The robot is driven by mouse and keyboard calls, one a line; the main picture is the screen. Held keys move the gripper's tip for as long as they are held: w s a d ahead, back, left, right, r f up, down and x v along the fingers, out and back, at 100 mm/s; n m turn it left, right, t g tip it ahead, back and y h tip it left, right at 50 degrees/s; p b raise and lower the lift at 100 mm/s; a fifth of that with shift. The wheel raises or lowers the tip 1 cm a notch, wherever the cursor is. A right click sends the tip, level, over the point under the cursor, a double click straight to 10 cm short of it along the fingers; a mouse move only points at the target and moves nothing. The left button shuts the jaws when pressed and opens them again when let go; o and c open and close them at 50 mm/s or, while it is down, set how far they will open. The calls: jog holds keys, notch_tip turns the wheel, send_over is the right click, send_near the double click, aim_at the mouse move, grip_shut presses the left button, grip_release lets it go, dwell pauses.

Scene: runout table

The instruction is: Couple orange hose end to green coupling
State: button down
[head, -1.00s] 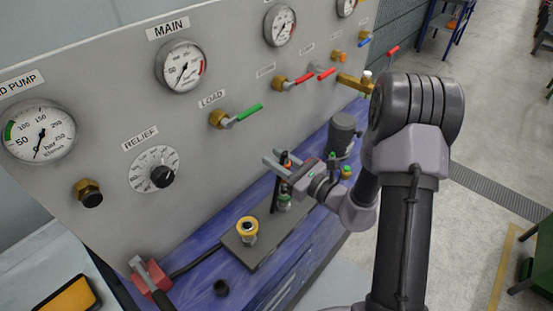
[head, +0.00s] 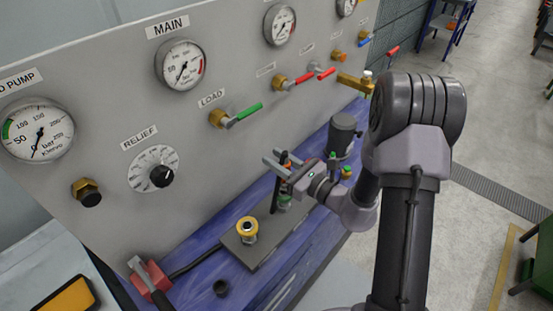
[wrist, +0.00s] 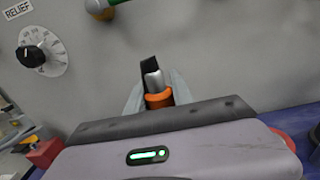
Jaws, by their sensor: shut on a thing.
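My gripper (head: 271,157) is shut on the orange hose end (wrist: 158,98), which sits between the fingers in the wrist view. A silver collar and black hose extend from it. In the head view, the orange hose end (head: 286,168) is partly hidden by the fingers. The green coupling (head: 285,201) stands upright on the dark plate of the bench, below my gripper. The hose end looks above it and apart from it, though my gripper partly covers the spot. The wrist view does not show the green coupling.
A yellow-ringed coupling (head: 247,229) stands on the dark plate (head: 246,256) nearer the front. The grey gauge panel (head: 120,120) rises close behind my gripper, with a green-handled valve (head: 236,115). A dark cylinder (head: 342,134) stands at the right.

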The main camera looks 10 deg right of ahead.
jog(key=shift+f+b, duration=2.1)
jog(key=shift+f, duration=0.25)
jog(key=c, duration=1)
grip_release()
jog(key=shift+c, duration=0.2)
jog(key=p+v, duration=0.1)
jog(key=v, duration=1.6)
jog(key=shift+s+p, duration=0.2)
jog(key=shift+p, duration=0.1)
jog(key=shift+d, duration=0.1)
